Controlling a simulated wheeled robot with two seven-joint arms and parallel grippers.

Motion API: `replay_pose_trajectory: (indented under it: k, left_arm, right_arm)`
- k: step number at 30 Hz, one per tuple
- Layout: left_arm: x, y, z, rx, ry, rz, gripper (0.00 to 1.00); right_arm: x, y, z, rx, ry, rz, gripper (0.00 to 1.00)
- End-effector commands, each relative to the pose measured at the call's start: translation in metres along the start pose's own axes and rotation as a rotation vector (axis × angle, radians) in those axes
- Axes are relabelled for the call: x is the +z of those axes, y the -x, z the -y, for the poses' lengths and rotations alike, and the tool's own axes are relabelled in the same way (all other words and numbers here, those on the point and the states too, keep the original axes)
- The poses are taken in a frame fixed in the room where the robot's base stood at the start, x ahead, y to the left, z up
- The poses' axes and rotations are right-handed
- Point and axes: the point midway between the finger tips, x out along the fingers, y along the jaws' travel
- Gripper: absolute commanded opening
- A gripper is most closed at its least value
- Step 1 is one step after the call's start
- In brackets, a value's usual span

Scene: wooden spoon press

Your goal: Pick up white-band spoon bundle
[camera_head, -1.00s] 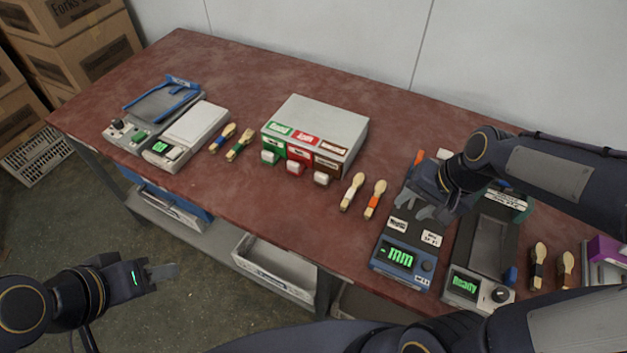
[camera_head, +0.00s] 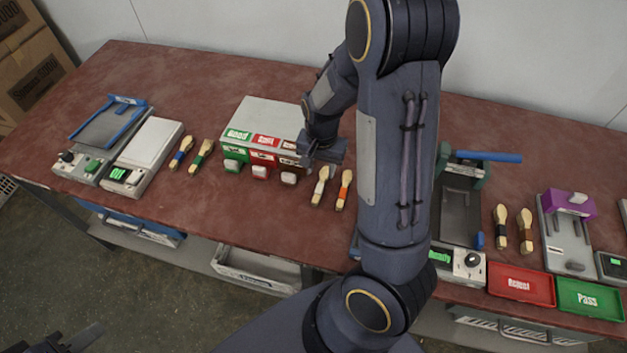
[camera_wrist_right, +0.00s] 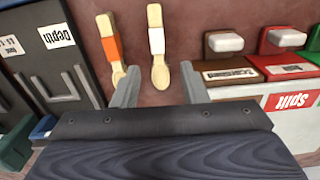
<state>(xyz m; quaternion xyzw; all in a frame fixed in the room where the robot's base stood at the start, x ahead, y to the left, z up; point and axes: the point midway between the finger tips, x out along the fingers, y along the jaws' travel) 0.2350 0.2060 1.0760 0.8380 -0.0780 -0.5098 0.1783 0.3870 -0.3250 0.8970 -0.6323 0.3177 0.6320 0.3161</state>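The white-band spoon bundle (camera_head: 320,186) lies on the red table just right of the sorting box. In the right wrist view the white-band spoon bundle (camera_wrist_right: 157,48) lies between the two fingers, its bowl end nearest the palm. My right gripper (camera_head: 322,160) is above the bundle's far end. In the wrist view my right gripper (camera_wrist_right: 158,88) is open, with a finger on each side of the spoon and nothing held. The orange-band spoon bundle (camera_wrist_right: 111,46) lies just beside the left finger. My left gripper (camera_head: 85,338) is low at the bottom left, cut off and dark.
The sorting box (camera_head: 262,115) with green, red and brown labels stands close to the right gripper. My right arm hides the depth gauge in the head view. Blue-band and green-band spoons (camera_head: 200,156), scales (camera_head: 146,150), a red tray (camera_head: 520,284) and a green tray (camera_head: 590,298) also stand on the table.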

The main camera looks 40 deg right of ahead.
Motion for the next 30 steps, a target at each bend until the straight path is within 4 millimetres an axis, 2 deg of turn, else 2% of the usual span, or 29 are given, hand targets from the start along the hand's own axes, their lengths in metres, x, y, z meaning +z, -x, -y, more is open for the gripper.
replay_pose_trajectory:
  k: [12,21,23,30]
  left_arm:
    - [-0.002,0.004,-0.002,0.000,0.000,0.000,0.35]
    - [-0.002,0.004,-0.002,0.000,0.000,0.000,0.35]
    - [-0.002,0.004,-0.002,0.000,0.000,0.000,0.35]
    - [-0.002,0.004,-0.002,0.000,0.000,0.000,0.35]
  right_arm:
    - [-0.003,-0.056,-0.002,0.002,0.000,0.004,0.40]
    - [-0.004,-0.061,-0.001,-0.002,0.001,0.001,0.40]
    - [-0.004,-0.061,-0.001,-0.002,0.001,0.001,0.34]
    - [-0.004,-0.061,-0.001,-0.002,0.001,0.001,0.03]
